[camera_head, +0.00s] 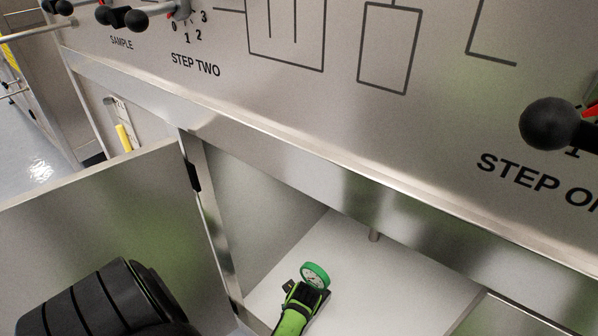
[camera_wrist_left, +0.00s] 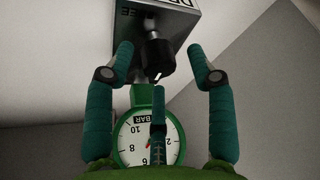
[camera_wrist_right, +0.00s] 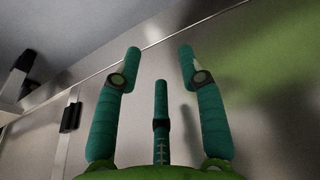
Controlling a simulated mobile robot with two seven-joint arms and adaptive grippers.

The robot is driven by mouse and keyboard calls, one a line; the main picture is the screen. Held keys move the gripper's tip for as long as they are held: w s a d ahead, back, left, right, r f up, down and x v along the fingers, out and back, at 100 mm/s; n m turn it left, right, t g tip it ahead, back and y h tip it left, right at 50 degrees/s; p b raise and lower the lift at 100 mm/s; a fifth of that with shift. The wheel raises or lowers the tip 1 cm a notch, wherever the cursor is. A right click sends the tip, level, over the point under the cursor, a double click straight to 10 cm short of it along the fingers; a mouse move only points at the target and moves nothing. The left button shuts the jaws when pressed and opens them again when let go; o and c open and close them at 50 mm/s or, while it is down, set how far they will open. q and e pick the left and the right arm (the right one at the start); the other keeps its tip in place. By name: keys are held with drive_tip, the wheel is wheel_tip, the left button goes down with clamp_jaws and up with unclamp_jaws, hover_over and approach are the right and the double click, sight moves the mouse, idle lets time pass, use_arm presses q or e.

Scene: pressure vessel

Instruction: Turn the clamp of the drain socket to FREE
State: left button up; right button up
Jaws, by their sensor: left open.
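The drain socket (camera_wrist_left: 165,15) is a metal box at the top of the left wrist view, with partly cut-off, upside-down lettering including "DR". A black round part with a white mark, apparently its clamp (camera_wrist_left: 157,60), sticks out of the box. My left gripper (camera_wrist_left: 160,48) is open, its teal fingers on either side of the black part, with no clear contact. A green-rimmed pressure gauge (camera_wrist_left: 150,138) lies below it, partly behind my middle finger. My right gripper (camera_wrist_right: 160,52) is open and empty before a metal panel.
The gauge is within an open cabinet with a white floor (camera_head: 420,282). The open door (camera_head: 110,215) stands at the left, under a metal ledge (camera_head: 300,165). Black ball-ended handles (camera_head: 548,123) stick out of the labelled panel above.

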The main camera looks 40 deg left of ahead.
use_arm(q)
drive_tip(key=shift+a+f, duration=0.1)
drive_tip(key=shift+f, duration=0.05)
use_arm(e)
drive_tip(key=shift+w+r, duration=0.15)
drive_tip(key=shift+r, duration=0.5)
use_arm(q)
drive_tip(key=shift+c, duration=0.4)
drive_tip(key=c, duration=1)
drive_tip(key=shift+a, duration=0.1)
use_arm(e)
drive_tip(key=shift+r, duration=0.1)
